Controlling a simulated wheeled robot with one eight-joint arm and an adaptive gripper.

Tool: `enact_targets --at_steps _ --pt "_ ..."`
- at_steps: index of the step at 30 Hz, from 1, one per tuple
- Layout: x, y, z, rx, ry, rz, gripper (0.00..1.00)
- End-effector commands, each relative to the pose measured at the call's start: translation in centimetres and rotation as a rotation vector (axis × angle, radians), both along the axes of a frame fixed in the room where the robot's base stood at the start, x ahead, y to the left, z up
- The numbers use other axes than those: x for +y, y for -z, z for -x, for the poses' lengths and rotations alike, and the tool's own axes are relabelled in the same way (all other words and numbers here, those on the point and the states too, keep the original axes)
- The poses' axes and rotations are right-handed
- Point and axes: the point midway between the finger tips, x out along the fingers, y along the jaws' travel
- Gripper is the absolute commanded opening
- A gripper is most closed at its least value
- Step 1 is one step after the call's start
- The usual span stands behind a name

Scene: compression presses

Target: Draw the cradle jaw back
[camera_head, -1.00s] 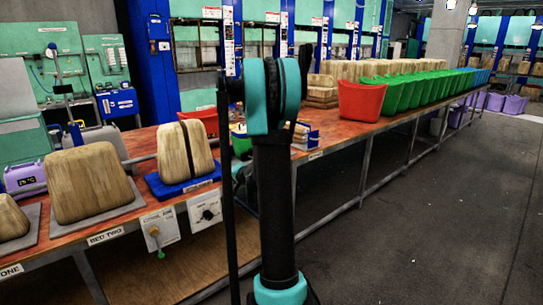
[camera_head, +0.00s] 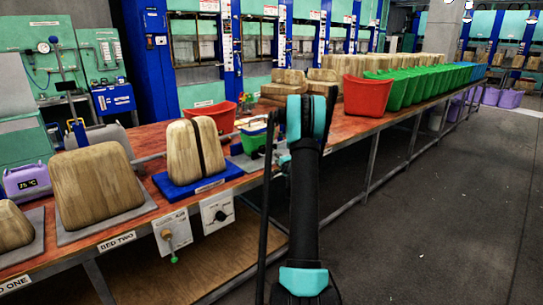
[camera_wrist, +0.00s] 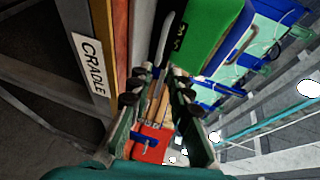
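In the wrist view, a white label reading CRADLE (camera_wrist: 92,65) is on the bench edge, left of my gripper (camera_wrist: 162,78). My gripper's two dark fingers are apart, with a gap between them and nothing clearly held. A grey metal bar (camera_wrist: 165,40) lies beyond the fingertips, beside a green box (camera_wrist: 212,35). I cannot tell whether this bar is the cradle jaw or whether a finger touches it. Tan strips and a red part (camera_wrist: 150,143) show between the fingers. In the head view, my arm covers most of the cradle area.
On the bench stand a block on a blue base (camera_head: 195,147), a larger block (camera_head: 95,185) at BED TWO, a small green bin (camera_head: 256,135), a red tub (camera_head: 222,118) and another red bin (camera_head: 367,95). Control boxes (camera_head: 172,232) hang in front. Open floor (camera_head: 440,220) lies right.

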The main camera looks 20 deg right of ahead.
Motion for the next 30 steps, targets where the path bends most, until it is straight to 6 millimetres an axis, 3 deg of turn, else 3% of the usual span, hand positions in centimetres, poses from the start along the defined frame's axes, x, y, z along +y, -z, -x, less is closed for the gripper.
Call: enact_targets --at_steps 9,15,21,30 --pt "-0.2 1.2 -6.4 0.0 -0.002 0.0 0.19" --pt "-0.4 1.8 -9.5 0.001 -0.002 0.002 0.19" --pt "-0.5 2.0 -11.2 0.0 -0.001 0.0 0.19" --pt "-0.5 2.1 -11.5 0.0 -0.001 0.0 0.19"
